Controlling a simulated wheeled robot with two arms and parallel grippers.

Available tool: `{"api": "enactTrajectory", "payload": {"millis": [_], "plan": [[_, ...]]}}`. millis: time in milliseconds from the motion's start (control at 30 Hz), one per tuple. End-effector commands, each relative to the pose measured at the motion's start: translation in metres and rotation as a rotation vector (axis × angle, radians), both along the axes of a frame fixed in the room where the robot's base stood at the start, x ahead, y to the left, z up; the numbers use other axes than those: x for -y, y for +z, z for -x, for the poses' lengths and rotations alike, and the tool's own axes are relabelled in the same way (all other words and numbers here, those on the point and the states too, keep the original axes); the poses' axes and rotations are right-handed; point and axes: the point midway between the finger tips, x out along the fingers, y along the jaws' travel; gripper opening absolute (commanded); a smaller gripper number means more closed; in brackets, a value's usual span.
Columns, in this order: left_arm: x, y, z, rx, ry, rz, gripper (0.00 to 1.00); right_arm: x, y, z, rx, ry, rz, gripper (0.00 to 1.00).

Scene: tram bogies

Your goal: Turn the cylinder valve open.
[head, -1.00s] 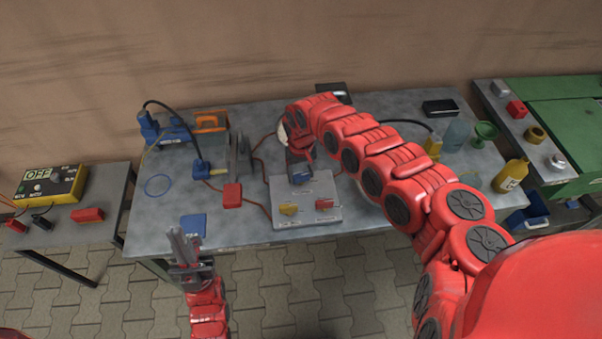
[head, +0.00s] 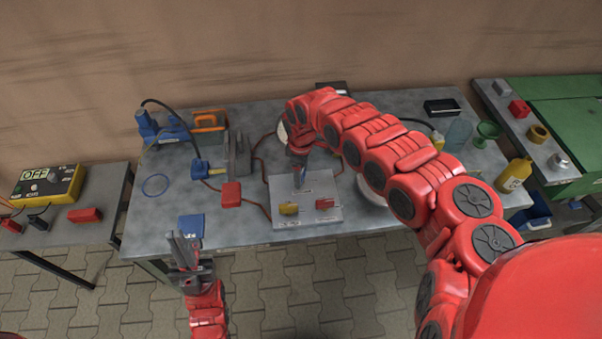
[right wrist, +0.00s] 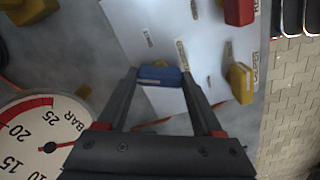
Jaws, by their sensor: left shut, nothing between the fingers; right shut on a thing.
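A pale valve panel (head: 320,208) on the workbench carries a yellow handle (head: 288,208), a red handle (head: 325,204) and a blue handle, which shows in the right wrist view (right wrist: 160,76). I cannot read the labels well enough to tell which is the cylinder valve. My right gripper (head: 299,182) is over the back of the panel, shut on the blue handle, which spans between its fingertips in the right wrist view. It mostly hides this handle in the head view. My left gripper (head: 182,247) is shut and empty at the bench's front edge.
A gauge marked BAR (right wrist: 45,140) is close beside my right gripper. A red block (head: 231,194) and grey upright plates (head: 238,155) stand left of the panel. A yellow bottle (head: 513,176) and green funnel (head: 487,132) are at the right.

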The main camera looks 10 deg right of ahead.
Motion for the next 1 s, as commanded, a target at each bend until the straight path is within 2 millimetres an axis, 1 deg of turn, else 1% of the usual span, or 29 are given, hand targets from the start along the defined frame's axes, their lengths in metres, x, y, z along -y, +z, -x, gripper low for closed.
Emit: {"api": "enactTrajectory", "payload": {"millis": [200, 500, 700, 1000], "plan": [[0.0, -0.0049, 0.0, 0.0, 0.0, 0.0, 0.0, -0.0002, 0.0005, -0.0019, 0.006, 0.186, -0.001, 0.12], [0.0, -0.0087, 0.0001, 0.0, 0.0, 0.0, 0.0, -0.0009, 0.001, -0.0022, 0.007, 0.375, -0.001, 0.12], [0.0, -0.01, 0.0, 0.0, 0.0, 0.0, 0.0, -0.0008, 0.0013, -0.0022, 0.008, 0.44, -0.001, 0.12], [0.0, -0.0103, 0.0, 0.0, 0.0, 0.0, 0.0, -0.0006, 0.0017, -0.0023, 0.008, 0.468, 0.0, 0.12]]}}
